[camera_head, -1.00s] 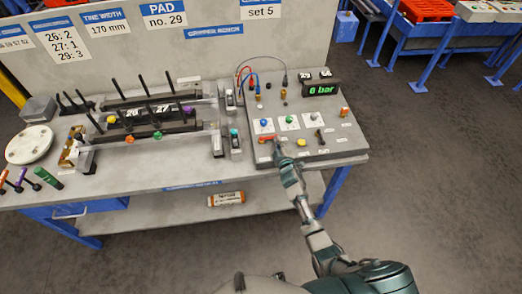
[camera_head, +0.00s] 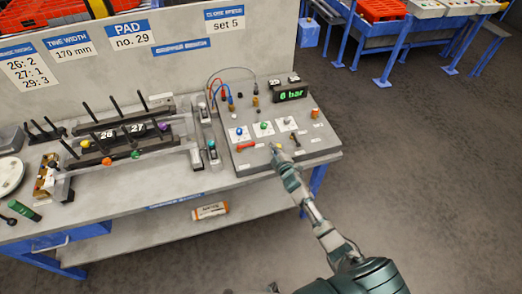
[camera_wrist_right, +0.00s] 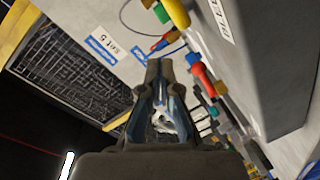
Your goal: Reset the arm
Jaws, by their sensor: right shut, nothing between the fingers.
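My right gripper (camera_head: 275,150) is over the front of the grey control panel (camera_head: 318,150) in the head view. It is shut with nothing in it. It also shows in the right wrist view (camera_wrist_right: 159,68), with its fingers together. A red lever (camera_head: 246,146) lies on the panel just left of the gripper and apart from it. A blue knob (camera_head: 239,131), a green knob (camera_head: 264,126) and a white knob (camera_head: 287,120) sit behind it in a row. A display (camera_head: 291,94) reads 0 bar. My left gripper is not in view.
The fixture with black tines (camera_head: 125,140) stands left of the panel on the grey workbench (camera_head: 165,180). Hoses (camera_head: 229,92) rise at the panel's back left. A back board (camera_head: 190,25) with signs stands behind. The floor at right is open. A labelled roll (camera_head: 210,211) lies on the lower shelf.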

